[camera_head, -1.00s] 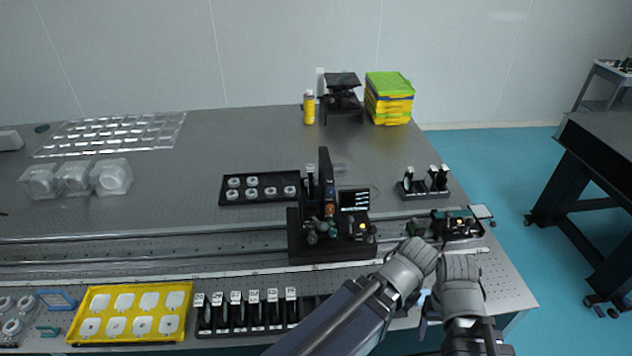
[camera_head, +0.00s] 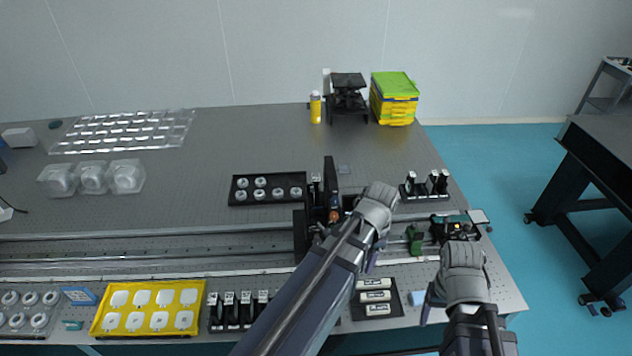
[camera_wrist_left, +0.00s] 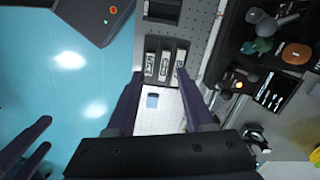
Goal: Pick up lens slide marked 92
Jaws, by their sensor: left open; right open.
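Lens slides with white label tops (camera_head: 235,299) stand in a black rack along the front edge; my left arm hides the rack's right end. More slides stand in a black holder (camera_head: 425,185) at the back right. Labels are too small to read, so I cannot tell which is 92. My left gripper (camera_head: 377,207) is over the black instrument in the head view, fingertips not clear there. In the left wrist view its fingers (camera_wrist_left: 160,76) are apart and empty, pointing towards labelled pieces in a black tray (camera_wrist_left: 165,62). My right gripper (camera_head: 460,262) is open near the right edge.
A black tray with white labelled pieces (camera_head: 377,297) lies between my arms. A black instrument (camera_head: 333,190) stands behind my left arm. A yellow tray (camera_head: 148,306) is at the front left. A small device (camera_head: 455,226) stands beyond my right gripper.

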